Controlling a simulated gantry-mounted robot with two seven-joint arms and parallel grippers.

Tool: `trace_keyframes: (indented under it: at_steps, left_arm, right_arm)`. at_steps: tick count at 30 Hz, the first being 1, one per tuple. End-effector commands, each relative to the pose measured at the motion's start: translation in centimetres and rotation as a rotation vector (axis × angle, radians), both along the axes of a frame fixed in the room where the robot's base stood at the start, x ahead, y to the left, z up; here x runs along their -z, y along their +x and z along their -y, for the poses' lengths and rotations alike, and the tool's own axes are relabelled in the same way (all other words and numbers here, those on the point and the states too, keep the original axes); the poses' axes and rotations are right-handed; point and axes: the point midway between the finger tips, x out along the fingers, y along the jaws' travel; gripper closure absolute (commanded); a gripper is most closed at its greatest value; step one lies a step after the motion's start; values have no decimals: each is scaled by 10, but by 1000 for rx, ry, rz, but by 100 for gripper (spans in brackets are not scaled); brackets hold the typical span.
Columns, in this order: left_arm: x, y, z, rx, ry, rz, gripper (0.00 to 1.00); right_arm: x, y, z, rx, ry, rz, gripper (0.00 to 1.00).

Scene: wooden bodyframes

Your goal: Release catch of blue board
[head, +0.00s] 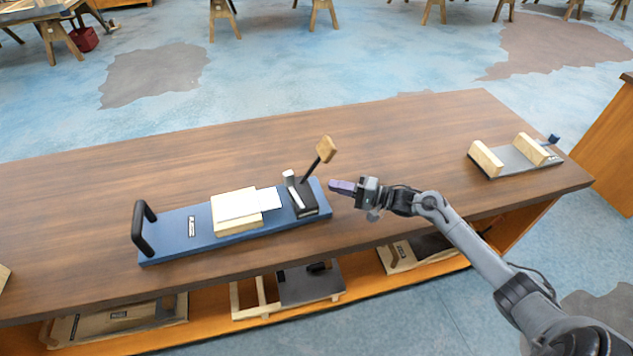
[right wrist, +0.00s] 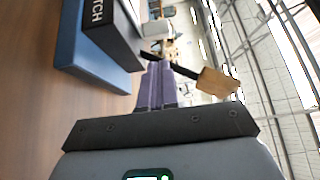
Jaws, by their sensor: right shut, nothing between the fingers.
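The blue board (head: 177,228) lies on the wooden bench, with a black handle (head: 143,226) at its left end. At its right end is the black catch block (head: 304,199), with a lever (head: 326,149) that has a wooden grip and stands up, tilted right. My right gripper (head: 333,185) is just right of the catch, shut and empty, apart from the board in the head view. In the right wrist view the purple fingers (right wrist: 155,68) point toward the catch block (right wrist: 110,27), and the lever's wooden grip (right wrist: 217,83) is to their right. My left gripper is out of view.
Pale wooden blocks and a white plate (head: 264,199) sit on the blue board. A grey board with two wooden blocks (head: 516,160) lies at the bench's right end. More boards (head: 308,287) lie on the shelf below. The bench top (head: 410,137) behind is clear.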

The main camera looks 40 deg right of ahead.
Motion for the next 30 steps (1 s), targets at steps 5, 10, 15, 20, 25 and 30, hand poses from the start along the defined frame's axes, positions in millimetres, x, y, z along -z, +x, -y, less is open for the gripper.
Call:
trace_keyframes:
  at_steps: [5,10,15,20,25,30]
  left_arm:
    - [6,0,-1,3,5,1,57]
    - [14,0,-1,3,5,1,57]
    - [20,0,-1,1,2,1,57]
    - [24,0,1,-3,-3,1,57]
    - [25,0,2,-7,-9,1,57]
    - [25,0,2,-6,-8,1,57]
  right_arm:
    - [1,16,-9,-1,0,2,100]
    - [1,40,-22,0,0,4,100]
    - [1,62,-35,0,1,3,100]
    - [1,76,-42,1,1,2,100]
    - [0,84,-47,0,0,1,100]
    - [0,85,-48,0,0,0,100]
